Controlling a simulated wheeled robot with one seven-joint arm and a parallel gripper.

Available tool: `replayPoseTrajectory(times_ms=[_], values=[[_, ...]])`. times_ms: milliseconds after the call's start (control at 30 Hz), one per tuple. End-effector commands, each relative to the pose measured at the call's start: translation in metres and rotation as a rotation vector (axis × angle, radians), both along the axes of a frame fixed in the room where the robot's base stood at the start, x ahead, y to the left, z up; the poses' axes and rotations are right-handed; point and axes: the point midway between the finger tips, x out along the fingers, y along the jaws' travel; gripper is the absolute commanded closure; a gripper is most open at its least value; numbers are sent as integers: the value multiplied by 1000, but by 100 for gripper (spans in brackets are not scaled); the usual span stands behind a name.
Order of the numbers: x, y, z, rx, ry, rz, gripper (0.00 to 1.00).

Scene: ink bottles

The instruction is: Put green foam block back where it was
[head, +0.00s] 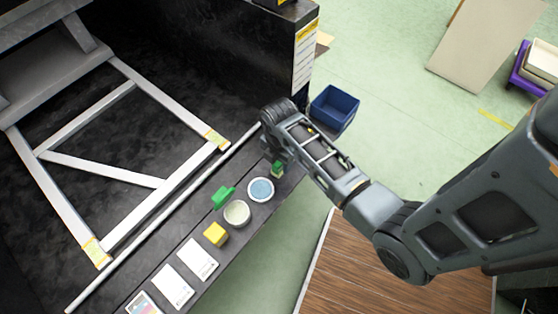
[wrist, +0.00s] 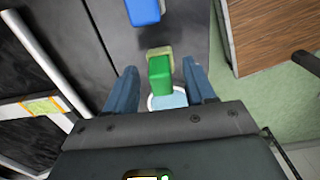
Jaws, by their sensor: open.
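A small green block (head: 277,168) stands on the narrow dark ledge, just below the end of my arm in the head view. In the wrist view a green block (wrist: 160,76) with a tan part behind it lies between and slightly ahead of the fingertips of my gripper (wrist: 160,68). The fingers are spread, with a gap on each side of the block. I cannot tell their height over it. Another green piece (head: 222,196) lies farther along the ledge; I cannot tell whether it is foam.
A blue dish (head: 261,190), a cream dish (head: 236,213), a yellow block (head: 215,233) and white cards (head: 172,286) line the ledge. A blue block (wrist: 143,10) lies beyond the green one in the wrist view. A blue bin (head: 334,107) stands on the floor.

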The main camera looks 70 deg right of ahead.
Motion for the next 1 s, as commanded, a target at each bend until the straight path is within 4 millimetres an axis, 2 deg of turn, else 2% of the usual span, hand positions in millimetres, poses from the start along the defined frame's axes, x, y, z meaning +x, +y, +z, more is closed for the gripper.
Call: replayPoseTrajectory(times_ms=[300, 500, 767, 867, 1000], values=[[1, 0, 64, -2, -4, 1, 46], [1, 0, 97, -2, -3, 0, 46], [0, 0, 113, 0, 0, 0, 46], [-1, 1, 113, -2, -3, -3, 46], [-10, 13, 103, -32, -49, -57, 46]])
